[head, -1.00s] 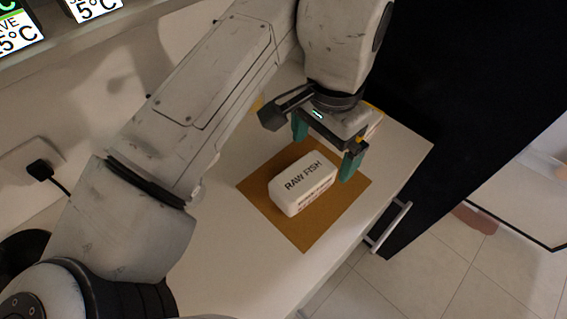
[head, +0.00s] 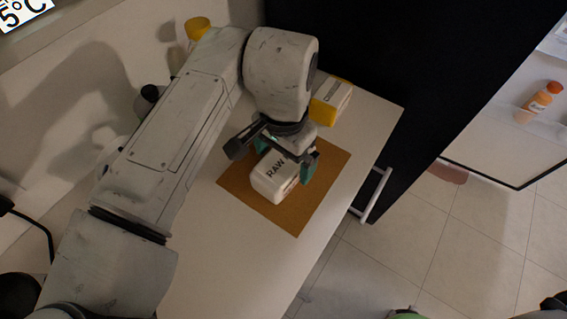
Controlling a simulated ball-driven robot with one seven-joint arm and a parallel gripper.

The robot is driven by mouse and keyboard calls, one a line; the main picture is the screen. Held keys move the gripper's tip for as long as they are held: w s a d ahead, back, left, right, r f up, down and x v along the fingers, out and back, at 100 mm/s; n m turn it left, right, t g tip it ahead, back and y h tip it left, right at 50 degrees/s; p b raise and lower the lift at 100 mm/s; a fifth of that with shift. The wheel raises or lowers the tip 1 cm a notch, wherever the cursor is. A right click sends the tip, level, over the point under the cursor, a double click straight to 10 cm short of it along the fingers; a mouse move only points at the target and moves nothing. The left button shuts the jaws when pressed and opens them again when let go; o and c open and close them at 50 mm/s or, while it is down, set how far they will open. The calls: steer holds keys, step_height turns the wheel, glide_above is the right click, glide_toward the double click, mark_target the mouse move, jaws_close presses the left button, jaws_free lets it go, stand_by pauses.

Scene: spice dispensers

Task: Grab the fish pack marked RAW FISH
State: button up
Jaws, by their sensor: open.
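The white RAW FISH pack (head: 268,184) lies on the brown mat (head: 305,208) on the white counter. Its far end, with part of the lettering, is hidden by my gripper. My gripper (head: 284,168) is open, pointing down over the far part of the pack. One green-tipped finger shows on the right side of the pack; the other is mostly hidden near its far left side. I cannot tell whether the fingers touch the pack.
A white and yellow pack (head: 332,102) stands behind the mat at the counter's far end. A yellow item (head: 197,28) is at the back left. A dark cabinet (head: 420,80) with a metal handle (head: 376,195) borders the right.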

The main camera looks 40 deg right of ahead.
steer(key=shift+f, duration=0.85)
steer(key=c, duration=1.3)
steer(key=shift+c, duration=0.2)
steer(key=shift+r, duration=0.1)
